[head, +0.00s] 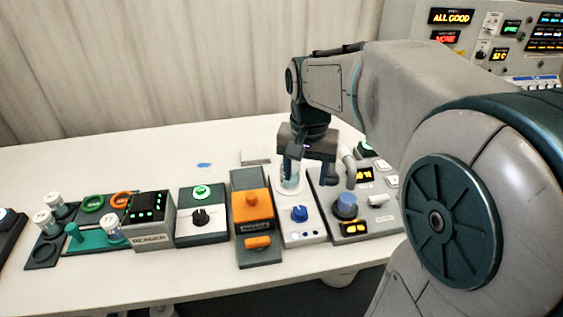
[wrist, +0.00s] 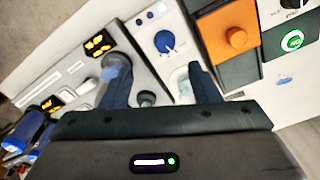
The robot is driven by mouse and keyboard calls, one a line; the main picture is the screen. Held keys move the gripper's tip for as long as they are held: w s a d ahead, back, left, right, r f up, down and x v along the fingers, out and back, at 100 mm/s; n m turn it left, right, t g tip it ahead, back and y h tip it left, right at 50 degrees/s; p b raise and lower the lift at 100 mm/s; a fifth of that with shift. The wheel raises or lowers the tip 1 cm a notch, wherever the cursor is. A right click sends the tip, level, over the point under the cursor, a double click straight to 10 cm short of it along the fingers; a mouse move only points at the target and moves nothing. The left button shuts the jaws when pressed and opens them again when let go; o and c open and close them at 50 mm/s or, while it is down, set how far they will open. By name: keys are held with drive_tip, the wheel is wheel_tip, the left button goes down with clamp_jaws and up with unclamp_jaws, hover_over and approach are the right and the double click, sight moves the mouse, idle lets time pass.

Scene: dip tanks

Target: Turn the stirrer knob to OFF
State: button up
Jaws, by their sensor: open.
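The stirrer appears to be the narrow white unit (head: 305,236) with a glass beaker (head: 290,184) at its back; its lettering is too small to read. Its blue knob (head: 299,214) faces up at the front. In the wrist view the blue knob (wrist: 165,42) shows a pale pointer, on a white face with small marks I cannot read. My gripper (head: 308,172) is open and empty, above and behind the knob, near the beaker. In the wrist view my gripper (wrist: 160,88) has its fingers apart, with the knob beyond them, untouched. One finger partly hides the beaker.
A grey panel (head: 378,222) with a large grey-blue knob (head: 345,205) stands close on the right. An orange-and-dark unit (head: 253,215) stands close on the left. Further left are a black knob (head: 200,216) and several jars. The table behind the units is mostly clear.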

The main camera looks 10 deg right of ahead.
sight(300, 210)
drive_tip(key=shift+m+g, duration=0.3)
drive_tip(key=shift+m, duration=0.2)
drive_tip(key=f, duration=0.4)
drive_tip(key=w+f, duration=0.1)
drive_tip(key=f, duration=0.4)
drive_tip(key=w+f, duration=0.1)
drive_tip(key=f, duration=0.4)
drive_tip(key=shift+w+d+b, duration=0.1)
drive_tip(key=shift+w+b, duration=0.1)
drive_tip(key=shift+b, duration=0.1)
drive_tip(key=shift+r, duration=0.1)
drive_tip(key=shift+c, duration=0.2)
drive_tip(key=c, duration=0.9)
